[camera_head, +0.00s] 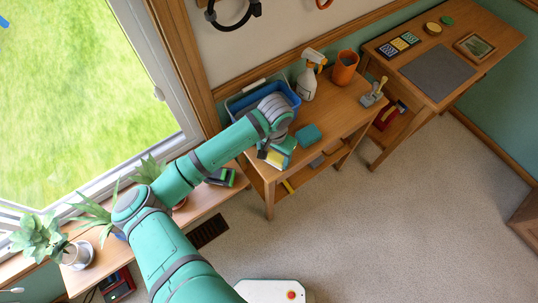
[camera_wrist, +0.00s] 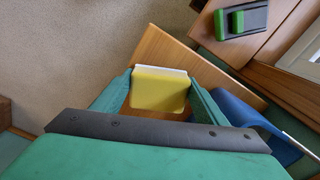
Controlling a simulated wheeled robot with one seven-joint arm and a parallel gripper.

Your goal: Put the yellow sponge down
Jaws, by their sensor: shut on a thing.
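The yellow sponge (camera_wrist: 159,92) has a pale layer along its far edge. In the wrist view it sits between the two green fingers of my gripper (camera_wrist: 159,82), which is shut on it. In the head view my gripper (camera_head: 277,150) is over the front left corner of the wooden table (camera_head: 340,112), with the sponge (camera_head: 272,157) showing small below it. In the wrist view the wooden tabletop (camera_wrist: 158,46) lies under the sponge. I cannot tell whether the sponge touches the tabletop.
A blue tub (camera_head: 290,92) stands behind my gripper. A teal block (camera_head: 308,135) lies just right of it. A spray bottle (camera_head: 308,80) and an orange pot (camera_head: 345,67) stand farther back. A green and black object (camera_head: 222,177) lies on the sill shelf. The table's middle right is clear.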

